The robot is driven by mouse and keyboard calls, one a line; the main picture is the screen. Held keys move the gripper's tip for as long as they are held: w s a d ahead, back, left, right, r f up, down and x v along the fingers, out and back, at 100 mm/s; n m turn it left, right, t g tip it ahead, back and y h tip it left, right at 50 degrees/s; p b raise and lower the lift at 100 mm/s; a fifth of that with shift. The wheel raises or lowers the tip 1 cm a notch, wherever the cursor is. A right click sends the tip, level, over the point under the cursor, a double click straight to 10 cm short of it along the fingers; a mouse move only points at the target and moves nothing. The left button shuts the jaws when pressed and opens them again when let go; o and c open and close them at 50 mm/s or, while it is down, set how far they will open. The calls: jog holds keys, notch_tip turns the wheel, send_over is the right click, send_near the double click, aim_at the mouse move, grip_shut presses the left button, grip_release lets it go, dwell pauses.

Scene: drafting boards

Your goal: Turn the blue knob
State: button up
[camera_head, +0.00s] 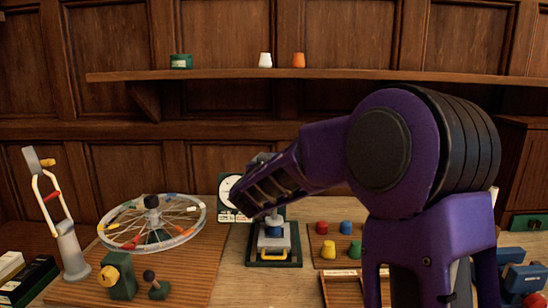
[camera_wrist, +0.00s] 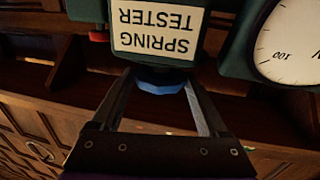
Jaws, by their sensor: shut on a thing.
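The blue knob (camera_wrist: 165,87) sits just below the white "SPRING TESTER" label (camera_wrist: 157,30), which appears upside down in the wrist view. My gripper (camera_wrist: 161,78) has one finger on each side of the knob and is shut on it. In the head view, my gripper (camera_head: 270,213) reaches down at the spring tester (camera_head: 273,255), a grey device on a dark green base. A bit of the blue knob (camera_head: 273,231) shows under the gripper there. The contact between fingertips and knob is partly hidden.
A white dial (camera_wrist: 290,45) stands beside the label. Left of the tester is a spoked wheel (camera_head: 185,222) on a wooden board. To the right are several coloured pegs (camera_head: 345,227) on a board, close to my arm. A shelf (camera_head: 340,75) runs behind.

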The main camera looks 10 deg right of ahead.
jog(key=shift+m+g+h+p, duration=0.3)
jog(key=shift+m+h+p, duration=0.15)
jog(key=shift+h, duration=0.25)
jog(key=o, duration=1.2)
jog(key=shift+f, duration=0.1)
jog(key=shift+o, duration=0.2)
jog(key=v, duration=1.7)
jog(key=shift+a, duration=0.2)
